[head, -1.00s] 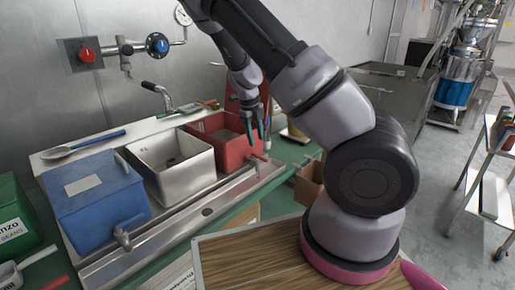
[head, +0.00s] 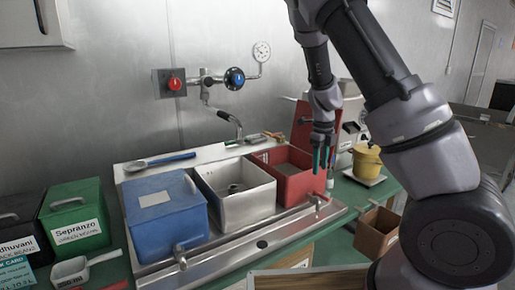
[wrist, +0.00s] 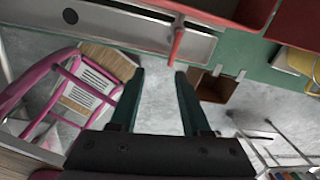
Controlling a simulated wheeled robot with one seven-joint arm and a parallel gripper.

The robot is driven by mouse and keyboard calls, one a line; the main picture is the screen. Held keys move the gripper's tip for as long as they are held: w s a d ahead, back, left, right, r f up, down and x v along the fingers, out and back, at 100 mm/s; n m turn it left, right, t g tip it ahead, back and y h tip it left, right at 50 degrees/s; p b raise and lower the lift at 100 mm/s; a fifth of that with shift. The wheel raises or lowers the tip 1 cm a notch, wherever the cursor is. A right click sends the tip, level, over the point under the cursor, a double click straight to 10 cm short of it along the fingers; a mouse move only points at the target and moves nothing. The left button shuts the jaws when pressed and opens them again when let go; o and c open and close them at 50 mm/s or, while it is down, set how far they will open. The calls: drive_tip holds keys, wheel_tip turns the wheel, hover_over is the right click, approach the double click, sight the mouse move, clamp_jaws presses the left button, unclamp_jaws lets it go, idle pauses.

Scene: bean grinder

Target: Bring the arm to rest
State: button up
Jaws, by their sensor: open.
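My gripper (head: 321,158) hangs fingers-down at the right end of the sink unit, beside the red bin (head: 290,172). In the wrist view my gripper (wrist: 160,85) has its two dark green fingers spread apart, with nothing between them but grey floor behind. A red tap handle (wrist: 177,46) shows just beyond the fingertips; I cannot tell whether they touch it. My arm reaches in from the right side of the head view, bent at the elbow.
A blue bin (head: 165,215) and a steel bin (head: 234,190) stand left of the red bin. A yellow pot (head: 367,159) sits on a scale at right, above a brown box (head: 376,232). Green and black bean boxes stand at far left. A pink-framed stand (wrist: 90,85) shows below.

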drive_tip(key=s+r+n+t+y, duration=0.1)
drive_tip(key=s+r+n+t, duration=0.2)
drive_tip(key=s+r+n, duration=0.8)
drive_tip(key=s+r+n+t+y, duration=0.1)
drive_tip(key=s+r+n+t, duration=0.2)
drive_tip(key=s+r+n, duration=0.8)
wheel_tip(320, 180, up, 5)
drive_tip(key=shift+s+a+r+n+y, duration=0.15)
drive_tip(key=shift+n+y, duration=0.15)
drive_tip(key=shift+n, duration=0.8)
